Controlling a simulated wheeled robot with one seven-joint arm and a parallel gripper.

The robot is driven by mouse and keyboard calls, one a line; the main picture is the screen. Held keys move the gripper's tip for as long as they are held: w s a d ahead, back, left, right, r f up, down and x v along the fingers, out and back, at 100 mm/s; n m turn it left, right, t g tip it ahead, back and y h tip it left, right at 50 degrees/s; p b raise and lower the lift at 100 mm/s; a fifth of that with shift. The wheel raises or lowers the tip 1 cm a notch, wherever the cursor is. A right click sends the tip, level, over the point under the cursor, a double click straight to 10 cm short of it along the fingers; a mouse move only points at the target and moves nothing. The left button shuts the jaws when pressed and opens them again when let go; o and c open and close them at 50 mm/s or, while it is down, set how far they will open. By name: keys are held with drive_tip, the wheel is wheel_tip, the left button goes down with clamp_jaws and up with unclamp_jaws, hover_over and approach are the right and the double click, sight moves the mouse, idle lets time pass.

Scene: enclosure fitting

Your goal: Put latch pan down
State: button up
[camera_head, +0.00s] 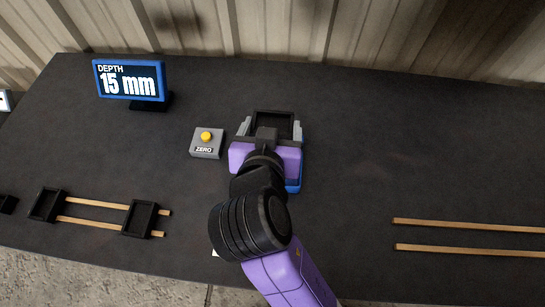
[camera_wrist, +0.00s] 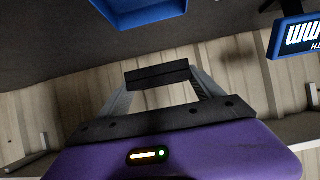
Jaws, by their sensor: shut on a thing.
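My gripper (camera_head: 272,128) points away from me over the middle of the table. Its fingers are shut on a black, square, shallow pan, the latch pan (camera_head: 273,121). In the wrist view the pan (camera_wrist: 157,76) shows edge-on as a dark bar between the fingertips (camera_wrist: 160,84). A blue tray-like thing (camera_head: 294,187) is partly hidden under my gripper. A blue part with a raised rim also shows at the top of the wrist view (camera_wrist: 140,14). I cannot tell whether the pan touches anything below it.
A grey box with a yellow ZERO button (camera_head: 206,141) stands left of my gripper. Black pans (camera_head: 139,218) rest on wooden rails (camera_head: 95,204) at left. Bare rails (camera_head: 470,224) lie at right.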

wheel_tip(320, 180, down, 15)
idle(0.5)
drive_tip(key=shift+f, duration=0.1)
drive_tip(key=shift+f, duration=0.15)
drive_tip(key=o, duration=1.4)
drive_tip(key=shift+c, duration=0.2)
drive_tip(key=shift+r, duration=0.2)
drive_tip(key=b+v, duration=0.1)
drive_tip(key=v, duration=1.1)
drive_tip(key=shift+a, duration=0.1)
